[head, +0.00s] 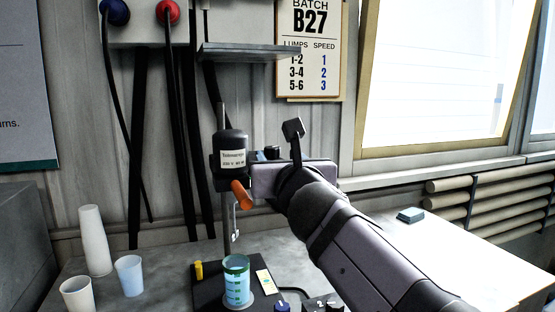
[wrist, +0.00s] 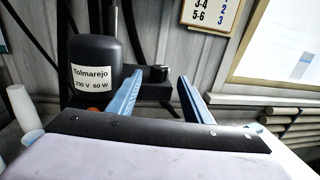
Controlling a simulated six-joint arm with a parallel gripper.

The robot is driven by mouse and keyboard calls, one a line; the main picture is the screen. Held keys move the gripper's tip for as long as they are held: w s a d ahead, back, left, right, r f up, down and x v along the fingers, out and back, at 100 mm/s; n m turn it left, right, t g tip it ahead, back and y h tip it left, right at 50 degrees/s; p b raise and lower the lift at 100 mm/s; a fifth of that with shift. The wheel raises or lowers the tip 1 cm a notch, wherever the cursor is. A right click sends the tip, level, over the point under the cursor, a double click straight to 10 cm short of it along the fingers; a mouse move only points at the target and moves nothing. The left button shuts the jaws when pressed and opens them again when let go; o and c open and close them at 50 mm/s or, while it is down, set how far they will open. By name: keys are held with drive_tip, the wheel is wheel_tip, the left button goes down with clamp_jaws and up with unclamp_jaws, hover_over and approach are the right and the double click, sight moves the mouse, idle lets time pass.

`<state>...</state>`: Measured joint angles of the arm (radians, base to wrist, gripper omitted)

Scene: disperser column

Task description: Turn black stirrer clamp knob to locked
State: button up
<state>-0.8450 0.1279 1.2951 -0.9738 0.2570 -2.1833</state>
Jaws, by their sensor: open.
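The black stirrer motor (head: 231,143) with a white "Tolmarejo" label stands on an upright rod. A black clamp knob (head: 271,151) is to its right; it also shows in the wrist view (wrist: 158,73), on a dark clamp block. My gripper (wrist: 162,77) is open, its two blue fingers apart. In the wrist view the knob appears between the fingertips, beyond them or level with them; I cannot tell contact. In the head view my gripper's body hides most of the fingers and part of the clamp. The knob's lock position is not readable.
An orange handle (head: 241,195) sits below the motor. A beaker of blue liquid (head: 237,282) stands on the black base under the stirrer. Cups (head: 130,275) stand at left, a batch sheet (head: 311,48) hangs behind. The table at right is mostly clear.

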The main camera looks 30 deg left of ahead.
sight(278, 149)
drive_tip(key=w+r+p, duration=0.1)
drive_tip(key=w+p, duration=0.1)
drive_tip(key=p, duration=0.1)
drive_tip(key=w+m+g+y+p, duration=0.1)
drive_tip(key=p, duration=0.3)
drive_tip(key=w+r+m+g+y+p, duration=0.1)
drive_tip(key=w+p, duration=0.1)
drive_tip(key=p, duration=0.2)
drive_tip(key=shift+w+a+r, duration=0.3)
drive_tip(key=shift+w, duration=0.05)
drive_tip(key=shift+s+d+f+n+g+y+p, duration=0.35)
drive_tip(key=shift+d+n+g+y+p, duration=0.3)
drive_tip(key=shift+n+g+p, duration=1.15)
drive_tip(key=shift+s+d+f+n+g+y+p, duration=0.45)
drive_tip(key=shift+n+y+p, duration=0.7)
drive_tip(key=shift+p, duration=1.5)
drive_tip(key=shift+s+d+f+n+g+y+p, duration=0.25)
drive_tip(key=shift+d+n+g+y+p, duration=0.25)
drive_tip(key=shift+n+g+p, duration=1.15)
drive_tip(key=shift+w+a+t+p, duration=0.1)
drive_tip(key=shift+t+p, duration=0.3)
drive_tip(key=shift+p, duration=0.25)
